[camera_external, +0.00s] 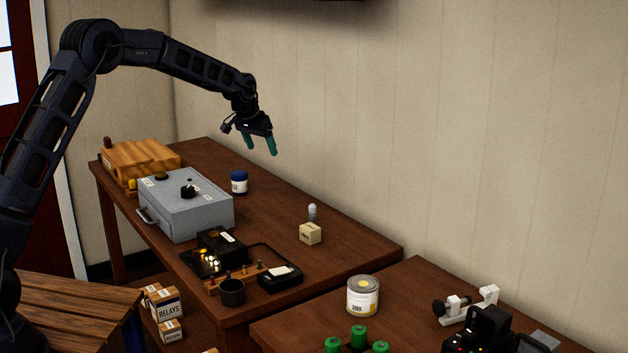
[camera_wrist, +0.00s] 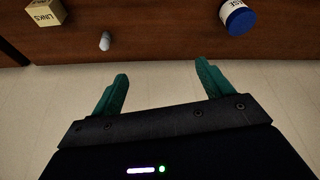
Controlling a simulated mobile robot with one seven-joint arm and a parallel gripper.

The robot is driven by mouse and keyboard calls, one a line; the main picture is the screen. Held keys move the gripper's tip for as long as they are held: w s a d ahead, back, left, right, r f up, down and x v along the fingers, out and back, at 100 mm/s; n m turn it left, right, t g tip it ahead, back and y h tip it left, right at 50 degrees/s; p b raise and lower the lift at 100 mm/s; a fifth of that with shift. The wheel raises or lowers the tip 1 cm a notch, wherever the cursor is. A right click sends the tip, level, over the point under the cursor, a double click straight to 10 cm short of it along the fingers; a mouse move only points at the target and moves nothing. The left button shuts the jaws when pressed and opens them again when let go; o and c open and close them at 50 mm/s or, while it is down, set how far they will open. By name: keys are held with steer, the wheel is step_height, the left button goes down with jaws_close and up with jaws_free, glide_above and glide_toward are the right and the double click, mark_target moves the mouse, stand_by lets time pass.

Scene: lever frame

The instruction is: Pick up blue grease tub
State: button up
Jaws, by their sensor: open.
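The blue grease tub (camera_external: 239,183) has a dark blue lid and a pale label. It stands upright on the far wooden table, just behind the grey metal box. In the wrist view the tub (camera_wrist: 237,17) is at the top right, beyond the right fingertip and apart from it. My gripper (camera_external: 260,145) has teal fingers and hangs in the air above the table, higher than the tub and to its right in the external view. In the wrist view my gripper (camera_wrist: 162,85) is open with nothing between its fingers.
The grey box (camera_external: 185,212) stands close to the tub. A wooden box (camera_external: 140,157) is at the far end. A small capsule-shaped item (camera_external: 312,212) and a cream LINKS block (camera_external: 310,233) stand nearer. The wall (camera_external: 330,110) runs along the table's back. Bare tabletop lies between tub and capsule.

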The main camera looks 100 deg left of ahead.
steer(key=n, duration=0.2)
glide_above(240, 183)
steer(key=s, duration=0.2)
step_height(240, 183, down, 10)
steer(key=shift+g, duration=0.3)
steer(key=shift+x, duration=5.35)
steer(key=shift+s+d, duration=0.15)
steer(key=shift+s, duration=0.05)
steer(key=shift+c, duration=0.5)
steer(key=c, duration=1.1)
